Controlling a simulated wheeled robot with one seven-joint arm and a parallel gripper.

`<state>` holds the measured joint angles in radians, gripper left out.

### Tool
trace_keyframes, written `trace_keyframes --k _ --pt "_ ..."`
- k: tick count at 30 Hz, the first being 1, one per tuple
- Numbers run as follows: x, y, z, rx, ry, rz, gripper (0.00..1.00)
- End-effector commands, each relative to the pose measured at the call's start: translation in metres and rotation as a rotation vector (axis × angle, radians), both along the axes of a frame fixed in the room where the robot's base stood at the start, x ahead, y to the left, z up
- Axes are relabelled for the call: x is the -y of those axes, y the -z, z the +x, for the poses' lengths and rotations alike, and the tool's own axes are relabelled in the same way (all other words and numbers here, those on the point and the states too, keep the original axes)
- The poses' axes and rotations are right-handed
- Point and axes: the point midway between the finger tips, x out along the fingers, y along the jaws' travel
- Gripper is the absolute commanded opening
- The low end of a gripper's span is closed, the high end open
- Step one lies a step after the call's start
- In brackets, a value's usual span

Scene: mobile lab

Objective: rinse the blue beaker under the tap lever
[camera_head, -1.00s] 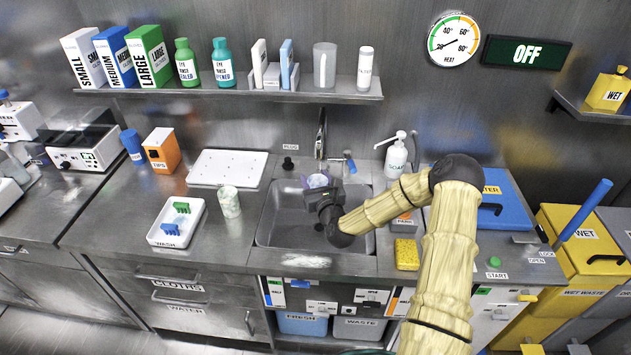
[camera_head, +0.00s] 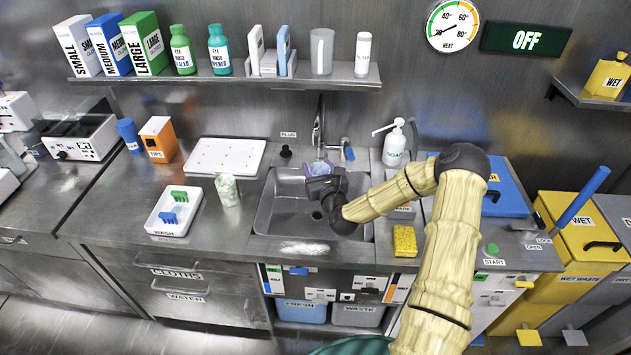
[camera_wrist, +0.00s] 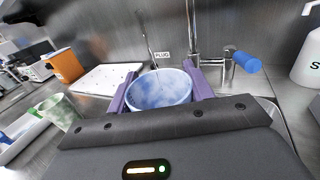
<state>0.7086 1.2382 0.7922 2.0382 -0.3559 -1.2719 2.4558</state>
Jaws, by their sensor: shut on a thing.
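The blue beaker (camera_wrist: 160,90) is held upright between the purple fingers of my gripper (camera_wrist: 160,88) in the wrist view. Its mouth faces up and its inside is cloudy blue and white. In the head view the beaker (camera_head: 319,168) is at the back of the sink (camera_head: 268,215), largely hidden by my gripper (camera_head: 322,172). The tap (camera_head: 318,125) stands just behind it. The blue tap lever (camera_head: 348,150) is right of the spout and also shows in the wrist view (camera_wrist: 246,62). No water stream is visible.
A white drain board (camera_head: 225,157), a green-and-white mottled cup (camera_head: 228,190) and a white tray (camera_head: 160,226) with brushes lie left of the sink. A soap bottle (camera_head: 395,147) stands right of the tap. A yellow sponge (camera_head: 404,241) sits at the right front.

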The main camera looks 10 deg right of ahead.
Motion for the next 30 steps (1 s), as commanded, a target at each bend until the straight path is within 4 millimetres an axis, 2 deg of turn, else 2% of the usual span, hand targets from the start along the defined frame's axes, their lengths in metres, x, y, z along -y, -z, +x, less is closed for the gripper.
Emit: trace_keyframes --k 30 --pt "-0.011 0.000 0.005 0.001 0.000 0.000 0.29"
